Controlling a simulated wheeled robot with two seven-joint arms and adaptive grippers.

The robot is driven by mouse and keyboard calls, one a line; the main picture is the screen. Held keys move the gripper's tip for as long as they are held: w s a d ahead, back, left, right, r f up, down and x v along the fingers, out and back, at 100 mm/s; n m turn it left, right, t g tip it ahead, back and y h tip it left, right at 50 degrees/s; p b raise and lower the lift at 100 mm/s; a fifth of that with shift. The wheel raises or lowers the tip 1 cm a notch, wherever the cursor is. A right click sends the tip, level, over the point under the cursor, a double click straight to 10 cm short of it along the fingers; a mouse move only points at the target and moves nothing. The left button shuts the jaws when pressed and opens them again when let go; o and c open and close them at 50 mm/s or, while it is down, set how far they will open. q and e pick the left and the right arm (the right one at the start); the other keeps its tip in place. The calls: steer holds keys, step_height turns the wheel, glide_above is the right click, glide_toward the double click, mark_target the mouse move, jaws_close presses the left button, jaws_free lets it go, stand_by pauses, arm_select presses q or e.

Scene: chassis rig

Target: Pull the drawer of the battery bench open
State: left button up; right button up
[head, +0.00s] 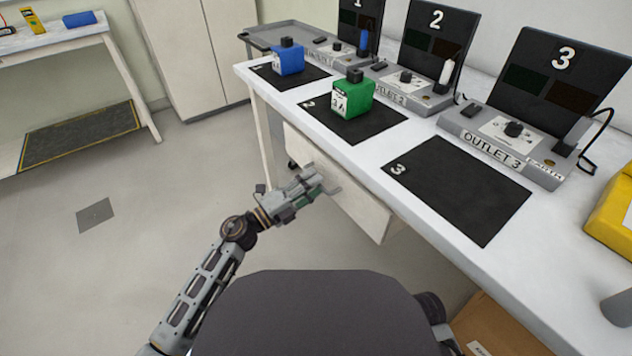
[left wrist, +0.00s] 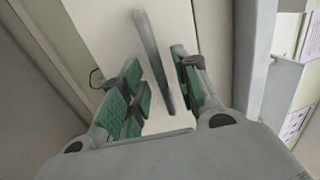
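The battery bench (head: 455,225) has a white top, and its pale drawer (head: 365,210) is below the front edge. In the head view I cannot tell whether the drawer stands out from the bench. My left gripper (head: 322,186) is at the drawer front and hides part of it. In the left wrist view, a grey bar handle (left wrist: 152,55) runs between the green pads of my left gripper (left wrist: 160,95). The fingers are apart, with gaps on both sides of the bar, against the pale drawer front (left wrist: 105,25). My right gripper is out of view.
On the bench top are a blue battery (head: 288,60), a green battery (head: 352,95), black mats (head: 460,190) and several outlet stations (head: 510,140). A yellow object (head: 612,215) stands at the right. A brown box (head: 500,325) is at the lower right.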

arm_select(q)
steer(key=shift+x, duration=0.75)
jaws_close()
